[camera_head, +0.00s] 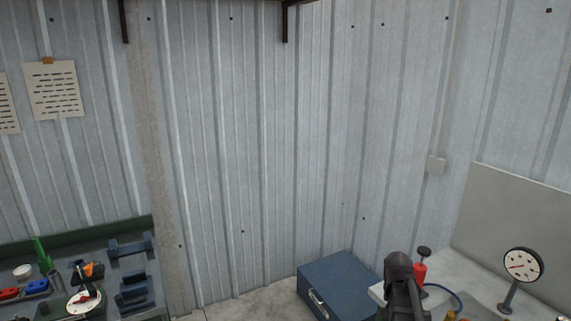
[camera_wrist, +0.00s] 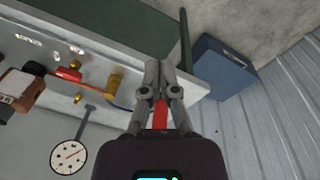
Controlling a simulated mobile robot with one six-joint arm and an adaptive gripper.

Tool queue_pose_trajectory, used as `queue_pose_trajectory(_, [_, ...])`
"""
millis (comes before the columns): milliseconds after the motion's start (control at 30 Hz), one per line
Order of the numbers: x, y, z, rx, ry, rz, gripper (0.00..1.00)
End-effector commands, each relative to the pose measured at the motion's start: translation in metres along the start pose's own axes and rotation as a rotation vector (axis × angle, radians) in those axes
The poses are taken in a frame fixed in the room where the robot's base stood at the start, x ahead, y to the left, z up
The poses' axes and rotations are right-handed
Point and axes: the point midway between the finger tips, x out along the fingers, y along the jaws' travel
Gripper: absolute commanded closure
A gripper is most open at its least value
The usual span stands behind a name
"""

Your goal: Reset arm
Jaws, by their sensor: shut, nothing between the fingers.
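My gripper (camera_wrist: 160,66) is in the wrist view with its two grey fingers drawn together. Its tips hold nothing. A red shape (camera_wrist: 160,114) shows between the finger linkages, lower than the tips; I cannot tell what it is. In the head view, a dark grey part of my arm (camera_head: 401,283) rises at the bottom, over the left end of the light workbench; the fingers cannot be made out there.
A blue metal box (camera_head: 338,287) stands on the floor by the wall; it also shows in the wrist view (camera_wrist: 221,68). A dial gauge (camera_head: 522,265) and a red cylinder with a black knob (camera_head: 420,272) stand at right. A tool bench (camera_head: 130,263) is at left.

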Motion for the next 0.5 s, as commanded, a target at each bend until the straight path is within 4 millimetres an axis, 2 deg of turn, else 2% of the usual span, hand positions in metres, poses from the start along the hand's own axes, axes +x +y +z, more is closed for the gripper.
queue_pose_trajectory(33, [0.011,-0.012,0.027,-0.064,-0.003,-0.010,1.00])
queue_pose_trajectory(300, [0.033,-0.060,0.123,-0.386,-0.020,-0.063,1.00])
queue_pose_trajectory(400, [0.038,-0.070,0.150,-0.478,-0.025,-0.078,1.00])
queue_pose_trajectory(500, [0.041,-0.076,0.168,-0.540,-0.028,-0.089,1.00])
